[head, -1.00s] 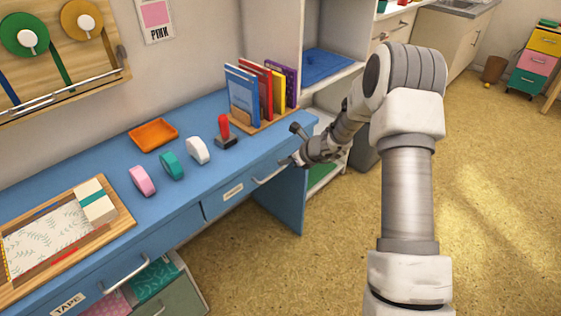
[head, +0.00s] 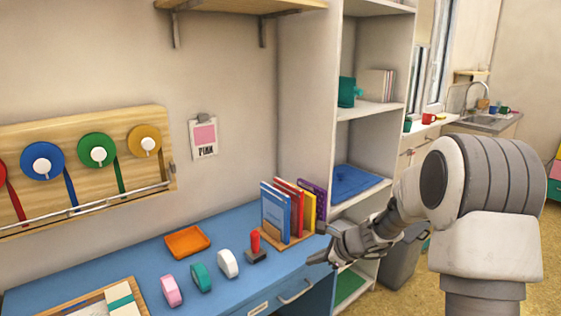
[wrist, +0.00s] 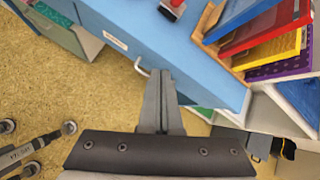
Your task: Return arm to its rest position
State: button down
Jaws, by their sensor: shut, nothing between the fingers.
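My gripper (head: 318,259) is at the right end of the blue desk in the head view, in front of the book rack. In the wrist view my gripper (wrist: 159,75) has its fingers together with nothing between them, with the drawer handle (wrist: 142,66) and the desk front beyond. My arm reaches in from the right of the head view, bent at the elbow. A red-handled stamp (head: 256,248) stands upright on the desk, left of my gripper and apart from it. Its base also shows at the top of the wrist view (wrist: 172,8).
The desk (head: 140,262) holds an orange tray (head: 187,241), pink, teal and white tape rolls, and a rack of upright books (head: 277,212). A tall shelf (head: 365,112) stands behind my gripper. Open floor (wrist: 100,100) shows in front of the desk.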

jog(key=s+a+r+n+g+h+p, duration=0.15)
jog(key=s+r+n+p, duration=0.25)
jog(key=s+r+n, duration=1.1)
jog(key=s+d+r+n+h+p, duration=0.2)
jog(key=s+r, duration=0.3)
jog(key=s, duration=0.4)
jog(key=s+d+r+n+h+p, duration=0.2)
jog(key=s+d+r+n, duration=0.2)
jog(key=s, duration=0.6)
jog(key=shift+r+n+t+h, duration=0.35)
jog(key=shift+r+n, duration=0.15)
jog(key=shift+r, duration=0.3)
jog(key=shift+s, duration=0.1)
